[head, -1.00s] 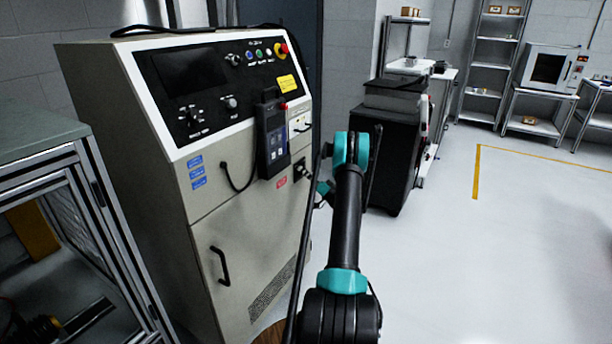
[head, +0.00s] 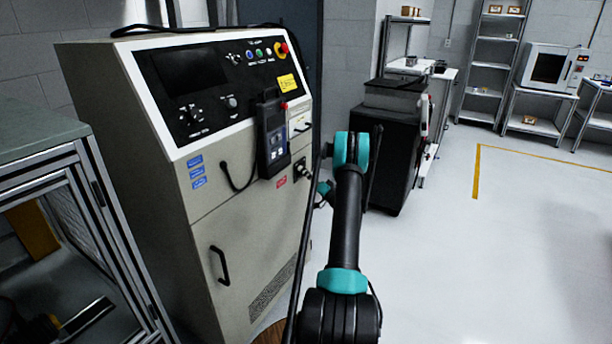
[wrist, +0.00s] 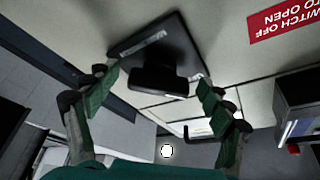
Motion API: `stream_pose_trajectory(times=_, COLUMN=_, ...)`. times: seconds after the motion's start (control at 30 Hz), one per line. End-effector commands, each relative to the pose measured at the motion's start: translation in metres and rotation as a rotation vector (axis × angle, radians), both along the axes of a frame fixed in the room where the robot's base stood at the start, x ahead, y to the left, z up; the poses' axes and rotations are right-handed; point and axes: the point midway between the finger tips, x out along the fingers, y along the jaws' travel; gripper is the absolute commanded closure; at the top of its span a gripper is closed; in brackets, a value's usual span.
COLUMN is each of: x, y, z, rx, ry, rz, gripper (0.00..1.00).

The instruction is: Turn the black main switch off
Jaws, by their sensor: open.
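The black main switch (head: 302,171) is on the grey cabinet's front, right of the hanging pendant. In the wrist view its dark handle (wrist: 158,81) stands out from a square black plate (wrist: 186,62) with a pale label. My gripper (wrist: 157,93) is open, with one green-padded finger on each side of the handle in that view. No contact with the handle shows, and the depth between them is hard to judge. In the head view my gripper is mostly hidden behind my arm, close to the switch.
The cabinet (head: 240,243) carries a hanging pendant (head: 271,137) with a cable, and a red emergency button (head: 281,49). A red label (wrist: 284,22) and the pendant's end (wrist: 300,105) flank the switch. A black cart (head: 388,150) stands right. Open floor lies beyond.

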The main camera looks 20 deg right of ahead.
Motion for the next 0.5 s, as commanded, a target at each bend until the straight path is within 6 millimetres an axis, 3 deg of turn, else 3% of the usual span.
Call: stream_pose_trajectory(times=0.5, x=-0.06, y=-0.024, z=-0.019, rx=0.0, ry=-0.001, rz=-0.001, gripper=0.19)
